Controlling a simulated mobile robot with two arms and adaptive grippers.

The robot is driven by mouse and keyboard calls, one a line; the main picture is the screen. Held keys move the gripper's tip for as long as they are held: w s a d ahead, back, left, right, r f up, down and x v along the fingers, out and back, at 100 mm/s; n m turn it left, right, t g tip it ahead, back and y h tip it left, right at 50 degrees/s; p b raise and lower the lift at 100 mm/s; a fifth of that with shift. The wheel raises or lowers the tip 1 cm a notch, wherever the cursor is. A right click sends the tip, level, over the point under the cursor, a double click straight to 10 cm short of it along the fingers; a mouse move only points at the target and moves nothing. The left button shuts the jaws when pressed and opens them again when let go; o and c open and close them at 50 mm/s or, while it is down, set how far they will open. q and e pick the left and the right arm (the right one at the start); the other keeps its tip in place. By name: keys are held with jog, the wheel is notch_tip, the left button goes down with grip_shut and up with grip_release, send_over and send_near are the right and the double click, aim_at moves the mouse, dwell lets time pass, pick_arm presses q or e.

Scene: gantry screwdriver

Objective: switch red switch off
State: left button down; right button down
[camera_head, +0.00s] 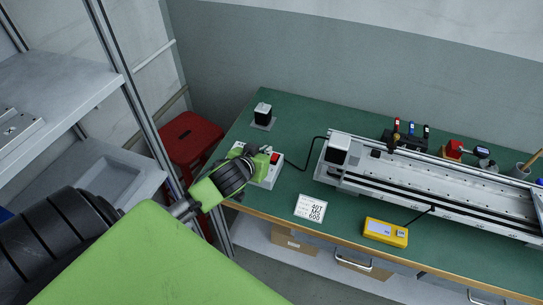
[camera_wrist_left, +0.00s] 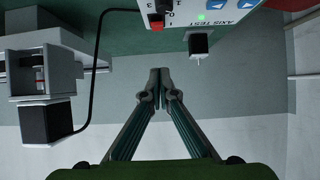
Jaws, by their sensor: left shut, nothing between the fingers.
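A white control box (camera_head: 264,180) stands on the green workbench, with a red switch (camera_head: 276,158) on its top at the right side. In the left wrist view the red switch (camera_wrist_left: 157,24) shows at the top edge, at the left side of the box face (camera_wrist_left: 225,17), beside printed 0 and 1 marks. A small green light is lit on that face. My left gripper (camera_head: 266,149) is at the box and hides part of it. In the left wrist view its fingers (camera_wrist_left: 159,74) are shut and empty, apart from the switch. My right gripper is not in view.
A long metal gantry (camera_head: 440,185) fills the right of the bench (camera_head: 290,120). A black cube (camera_head: 263,109) stands behind the box. A number card (camera_head: 311,208) and a yellow meter (camera_head: 386,232) lie near the front edge. A red stool (camera_head: 190,135) stands left of the bench.

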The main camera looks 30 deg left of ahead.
pick_arm(q)
send_over(273, 160)
notch_tip(273, 160, down, 3)
jog(key=shift+a+f+p, duration=0.15)
jog(key=shift+f+p, duration=0.05)
jog(key=shift+p, duration=0.1)
jog(key=f, duration=0.3)
jog(key=shift+s+f, duration=0.1)
jog(key=shift+s, duration=0.1)
jog(key=shift+s+f+p, duration=0.2)
jog(key=shift+f+p, duration=0.1)
jog(key=shift+f, duration=0.25)
jog(key=shift+d+f+b, duration=0.2)
jog(key=shift+f+b, duration=0.15)
jog(key=shift+b, duration=0.2)
jog(key=shift+s+d+f+t+b, duration=0.15)
jog(key=shift+f+t+b, duration=0.35)
jog(key=shift+b, duration=0.75)
jog(key=shift+r+p, duration=0.4)
jog(key=shift+r, duration=0.1)
